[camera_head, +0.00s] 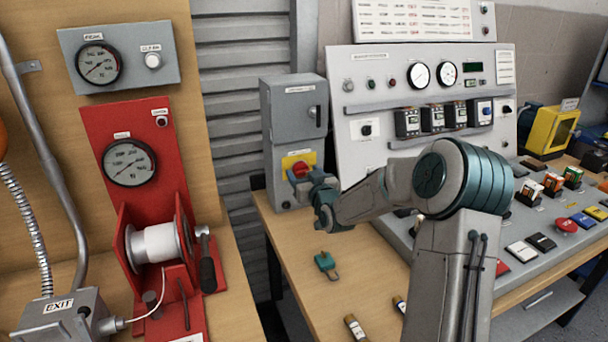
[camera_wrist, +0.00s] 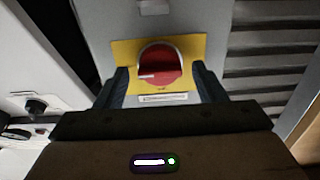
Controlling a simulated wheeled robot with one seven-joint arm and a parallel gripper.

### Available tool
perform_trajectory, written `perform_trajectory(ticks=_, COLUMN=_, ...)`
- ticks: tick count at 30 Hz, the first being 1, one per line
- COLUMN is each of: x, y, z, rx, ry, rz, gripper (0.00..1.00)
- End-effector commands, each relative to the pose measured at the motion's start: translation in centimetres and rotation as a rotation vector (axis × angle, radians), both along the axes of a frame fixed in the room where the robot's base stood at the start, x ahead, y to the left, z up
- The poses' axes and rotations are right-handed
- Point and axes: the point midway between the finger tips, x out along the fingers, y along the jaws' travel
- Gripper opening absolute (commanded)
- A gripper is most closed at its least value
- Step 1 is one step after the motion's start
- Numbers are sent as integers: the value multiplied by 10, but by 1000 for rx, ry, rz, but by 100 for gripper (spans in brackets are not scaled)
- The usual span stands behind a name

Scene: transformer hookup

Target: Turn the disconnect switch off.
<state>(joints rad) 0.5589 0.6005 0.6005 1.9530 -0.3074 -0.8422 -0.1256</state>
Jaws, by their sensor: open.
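The disconnect switch is a red rotary knob (camera_head: 300,169) on a yellow plate (camera_head: 289,159), low on the front of a grey box (camera_head: 283,122) in the head view. In the wrist view the red knob (camera_wrist: 160,65) sits on its yellow plate (camera_wrist: 124,50), with a pale bar across its left part. My gripper (camera_head: 302,183) is at the box front, close to the knob. In the wrist view my gripper (camera_wrist: 160,85) is open, one finger on either side of the knob's lower part. I cannot tell whether the fingers touch it.
A white instrument panel (camera_head: 378,150) with gauges and breakers stands right of the box. A green-handled tool (camera_head: 326,264) lies on the wooden bench (camera_head: 290,240) below my arm. A red spool stand (camera_head: 125,195) is at the left. Grey slatted shutter (camera_head: 235,90) fills the gap between.

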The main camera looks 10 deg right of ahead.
Motion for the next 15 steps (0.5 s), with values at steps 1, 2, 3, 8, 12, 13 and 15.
perform_trajectory(ticks=1, x=0, y=0, z=0, rx=0, ry=0, rz=0, gripper=64)
perform_trajectory(ticks=2, x=0, y=0, z=0, rx=0, ry=0, rz=0, gripper=64)
perform_trajectory(ticks=3, x=0, y=0, z=0, rx=0, ry=0, rz=0, gripper=64)
perform_trajectory(ticks=8, x=0, y=0, z=0, rx=0, ry=0, rz=0, gripper=33)
perform_trajectory(ticks=12, x=0, y=0, z=0, rx=0, ry=0, rz=0, gripper=19)
perform_trajectory(ticks=13, x=0, y=0, z=0, rx=0, ry=0, rz=0, gripper=19)
perform_trajectory(ticks=15, x=0, y=0, z=0, rx=-4, ry=-1, rz=0, gripper=19)
